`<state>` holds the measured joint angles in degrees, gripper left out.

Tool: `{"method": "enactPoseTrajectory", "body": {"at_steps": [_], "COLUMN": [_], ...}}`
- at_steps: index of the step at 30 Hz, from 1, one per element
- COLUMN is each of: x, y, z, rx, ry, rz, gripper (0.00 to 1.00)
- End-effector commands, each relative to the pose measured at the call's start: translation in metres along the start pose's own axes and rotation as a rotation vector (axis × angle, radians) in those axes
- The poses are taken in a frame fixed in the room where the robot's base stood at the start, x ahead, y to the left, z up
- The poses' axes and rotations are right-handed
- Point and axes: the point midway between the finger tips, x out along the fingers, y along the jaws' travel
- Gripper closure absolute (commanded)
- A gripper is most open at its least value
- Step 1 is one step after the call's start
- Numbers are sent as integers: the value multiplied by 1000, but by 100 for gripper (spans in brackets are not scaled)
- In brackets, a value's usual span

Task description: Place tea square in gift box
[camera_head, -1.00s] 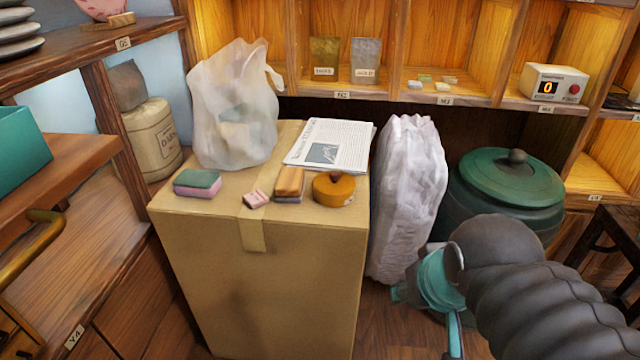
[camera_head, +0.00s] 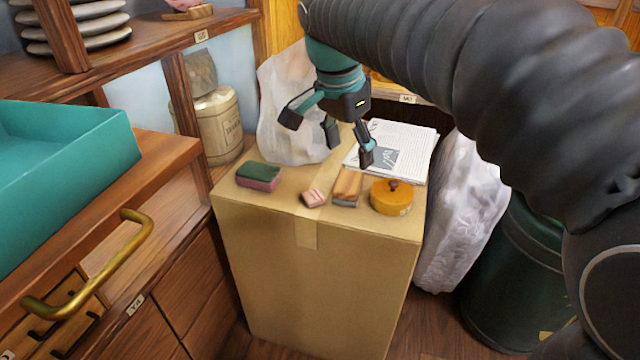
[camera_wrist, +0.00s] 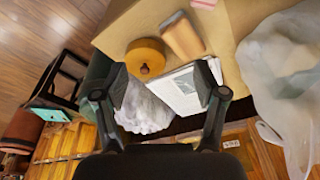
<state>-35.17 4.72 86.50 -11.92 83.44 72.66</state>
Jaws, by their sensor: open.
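My gripper (camera_head: 348,145) is open and empty above the back of the cardboard box. In the wrist view my gripper (camera_wrist: 163,80) has its two fingers spread wide, with nothing between them. On the box top are a small pink block (camera_head: 314,197), a brown-topped block (camera_head: 347,186), a green-and-pink block (camera_head: 258,176) and a round orange piece (camera_head: 391,198). I cannot tell which, if any, is the tea square. A teal open-topped box (camera_head: 70,190) on the left counter may be the gift box. Most of its inside is out of view.
A brass handle (camera_head: 95,275) juts out at left.

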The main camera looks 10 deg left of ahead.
Motion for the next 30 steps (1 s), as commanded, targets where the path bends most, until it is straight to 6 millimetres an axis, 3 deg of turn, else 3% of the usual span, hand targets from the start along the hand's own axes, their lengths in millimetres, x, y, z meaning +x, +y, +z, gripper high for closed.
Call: {"method": "enactPoseTrajectory", "body": {"at_steps": [1,3,9,14,24,30], "x": [-4,-6,-11,-6,52,72], "y": [-23,-46,-86,-94,-88,-87], "z": [10,23,52,59,57,56], "rx": [25,77,181,212,214,214], "ry": [4,13,39,47,47,48], "rz": [16,38,71,81,83,81], "gripper": [29,29,29,29,29,29]}}
